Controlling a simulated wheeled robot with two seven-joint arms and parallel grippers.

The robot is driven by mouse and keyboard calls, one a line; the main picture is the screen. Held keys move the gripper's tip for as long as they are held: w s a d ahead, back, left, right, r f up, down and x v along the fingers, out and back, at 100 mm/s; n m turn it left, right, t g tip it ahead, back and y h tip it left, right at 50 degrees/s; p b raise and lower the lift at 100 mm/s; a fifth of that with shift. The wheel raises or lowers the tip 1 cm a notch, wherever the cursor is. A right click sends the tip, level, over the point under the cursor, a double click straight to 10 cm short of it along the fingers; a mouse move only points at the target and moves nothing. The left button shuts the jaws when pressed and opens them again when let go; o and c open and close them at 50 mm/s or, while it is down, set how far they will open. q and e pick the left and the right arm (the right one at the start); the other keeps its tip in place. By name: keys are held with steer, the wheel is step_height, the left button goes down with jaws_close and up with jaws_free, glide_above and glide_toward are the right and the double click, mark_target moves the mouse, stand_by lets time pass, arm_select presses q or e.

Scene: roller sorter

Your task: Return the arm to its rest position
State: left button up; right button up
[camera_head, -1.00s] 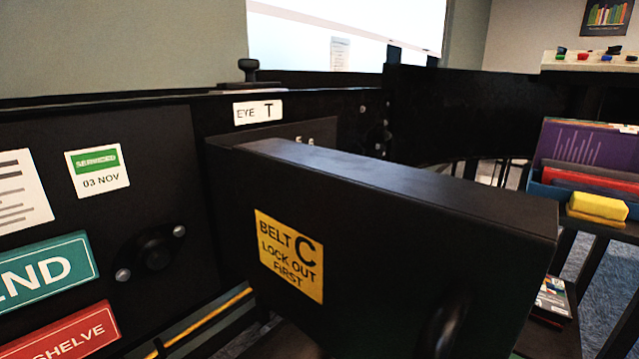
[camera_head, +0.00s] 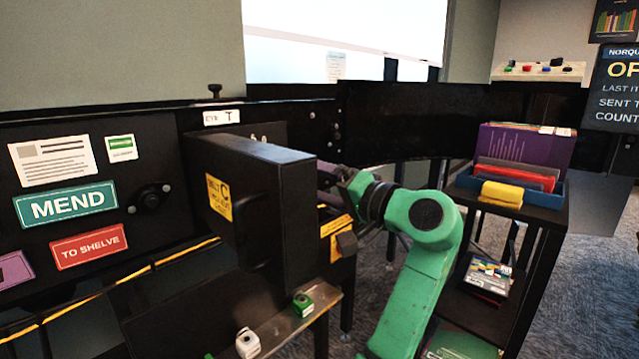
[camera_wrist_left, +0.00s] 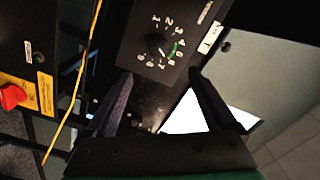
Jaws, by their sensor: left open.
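My green arm (camera_head: 425,250) rises from the bottom of the head view and bends left behind a black box marked "BELT C LOCK OUT FIRST" (camera_head: 290,215). The box mostly hides its gripper. In the left wrist view, my left gripper (camera_wrist_left: 160,75) has its two dark fingers spread, with nothing between them. Just beyond the fingertips is a black panel with a numbered dial (camera_wrist_left: 160,42), a green mark on its scale and a label ending in "T" (camera_wrist_left: 209,37). I cannot tell whether a finger touches the panel. The right gripper is not in view.
A dark shelf cart with a blue bin (camera_head: 540,192) of folders and a yellow block (camera_head: 502,193) stands right of my arm. Small green (camera_head: 302,303) and white (camera_head: 247,343) pieces sit on the ledge below the box. A red knob (camera_wrist_left: 12,96) shows in the wrist view.

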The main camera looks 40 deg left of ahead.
arm_select(q)
steer(key=shift+a+f, duration=0.1)
steer(key=shift+a, duration=0.15)
